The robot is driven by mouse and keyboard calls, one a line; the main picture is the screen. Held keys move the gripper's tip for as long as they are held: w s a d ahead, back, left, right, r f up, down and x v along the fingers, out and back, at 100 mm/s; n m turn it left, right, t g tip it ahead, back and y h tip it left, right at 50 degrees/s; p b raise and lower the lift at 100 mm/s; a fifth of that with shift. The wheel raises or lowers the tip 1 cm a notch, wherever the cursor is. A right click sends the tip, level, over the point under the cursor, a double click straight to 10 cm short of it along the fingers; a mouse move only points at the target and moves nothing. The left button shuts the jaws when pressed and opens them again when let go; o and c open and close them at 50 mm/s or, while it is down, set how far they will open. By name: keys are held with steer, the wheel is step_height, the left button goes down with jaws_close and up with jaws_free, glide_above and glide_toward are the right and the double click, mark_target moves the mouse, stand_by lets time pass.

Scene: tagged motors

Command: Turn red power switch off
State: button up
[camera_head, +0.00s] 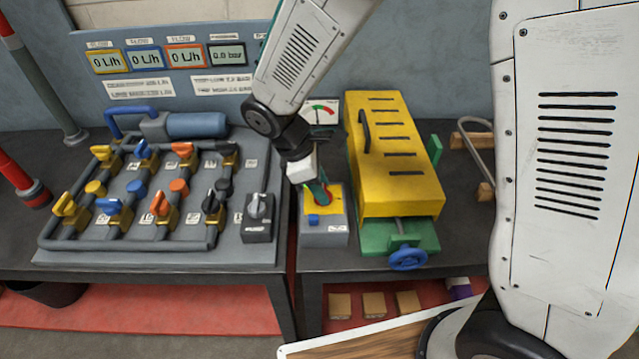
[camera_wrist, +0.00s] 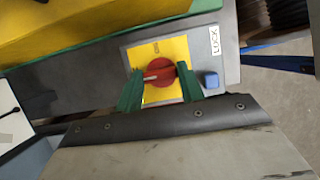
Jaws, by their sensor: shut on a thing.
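The red power switch (camera_wrist: 160,73) is a round red knob with a pale pointer bar. It sits on a yellow plate (camera_wrist: 130,50) on a grey box, with a blue button (camera_wrist: 210,80) beside it. My gripper (camera_wrist: 160,88) has its green fingers on either side of the knob and is shut on it. The pointer lies roughly sideways in the wrist view, toward the left finger. In the head view my gripper (camera_head: 318,192) reaches down onto the grey switch box (camera_head: 324,236), and the knob is mostly hidden by the fingers.
A yellow-covered machine (camera_head: 390,150) with a green base and blue handwheel (camera_head: 408,259) stands just right of the switch box. A valve panel (camera_head: 150,200) and a grey selector switch (camera_head: 258,215) are to the left. The bench's front edge is close.

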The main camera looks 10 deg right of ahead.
stand_by(0.5)
steer(key=o, duration=1)
steer(key=v, duration=0.7)
steer(key=shift+r, duration=0.4)
steer(key=shift+a, duration=0.15)
steer(key=s+d+r+m+t+y, duration=0.1)
steer(key=s+d+r+m+y, duration=0.1)
steer(key=s+d+r+m, duration=0.4)
steer(key=s+d+r+m+t+y, duration=0.1)
steer(key=s+d+r+m+y, duration=0.1)
steer(key=s+d+r+m, duration=0.4)
steer(key=s+d+m, duration=0.3)
steer(key=s+d, duration=0.3)
steer(key=s, duration=0.2)
steer(key=shift+d+m, duration=0.25)
steer(key=shift+m, duration=0.15)
